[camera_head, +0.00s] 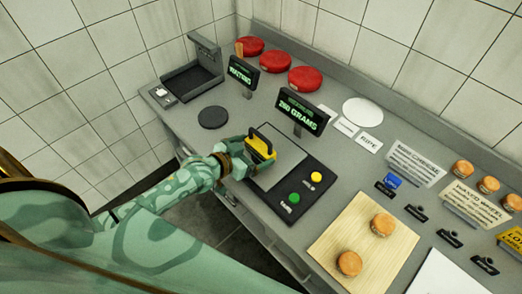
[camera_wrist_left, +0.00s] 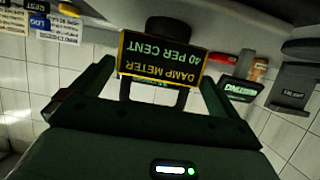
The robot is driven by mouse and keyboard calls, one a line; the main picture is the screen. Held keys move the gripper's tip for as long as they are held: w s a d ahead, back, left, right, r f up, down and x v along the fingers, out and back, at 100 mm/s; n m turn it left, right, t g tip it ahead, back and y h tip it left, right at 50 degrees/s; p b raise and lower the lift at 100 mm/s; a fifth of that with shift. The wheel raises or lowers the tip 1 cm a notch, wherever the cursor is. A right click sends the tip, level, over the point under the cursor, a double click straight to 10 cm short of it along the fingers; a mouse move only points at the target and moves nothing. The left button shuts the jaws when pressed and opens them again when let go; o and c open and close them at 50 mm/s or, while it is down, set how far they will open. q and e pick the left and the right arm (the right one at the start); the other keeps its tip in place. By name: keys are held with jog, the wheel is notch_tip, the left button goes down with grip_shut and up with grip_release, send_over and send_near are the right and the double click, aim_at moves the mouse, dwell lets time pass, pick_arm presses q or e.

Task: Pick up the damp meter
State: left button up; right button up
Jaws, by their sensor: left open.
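The damp meter (camera_head: 262,143) is a yellow and black device with a dark handle. In the head view it is at the left edge of the scale's grey plate; I cannot tell whether it rests there. In the left wrist view its label (camera_wrist_left: 163,60) appears upside down and reads "DAMP METER 40 PER CENT". My left gripper (camera_head: 240,156) is right at the meter. In the left wrist view its open fingers (camera_wrist_left: 157,76) stand on either side of the meter, with gaps showing. My right gripper is not in view.
The black scale (camera_head: 262,187) has green and yellow buttons; a display (camera_head: 301,112) behind it reads "280 GRAMS". Another display (camera_head: 244,74) reads "WAITING". A wooden board (camera_head: 345,232) holds two small orange wheels. Red wheels (camera_head: 305,79) line the back. A dark disc (camera_head: 213,117) lies left.

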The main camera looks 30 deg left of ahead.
aim_at(264, 146)
pick_arm(q)
jog(key=b+x, duration=0.1)
jog(key=x, duration=0.4)
jog(key=shift+w+d+f, duration=0.1)
jog(key=shift+w+f, duration=0.05)
jog(key=shift+c, duration=0.7)
jog(key=c, duration=0.7)
jog(key=shift+c, duration=0.2)
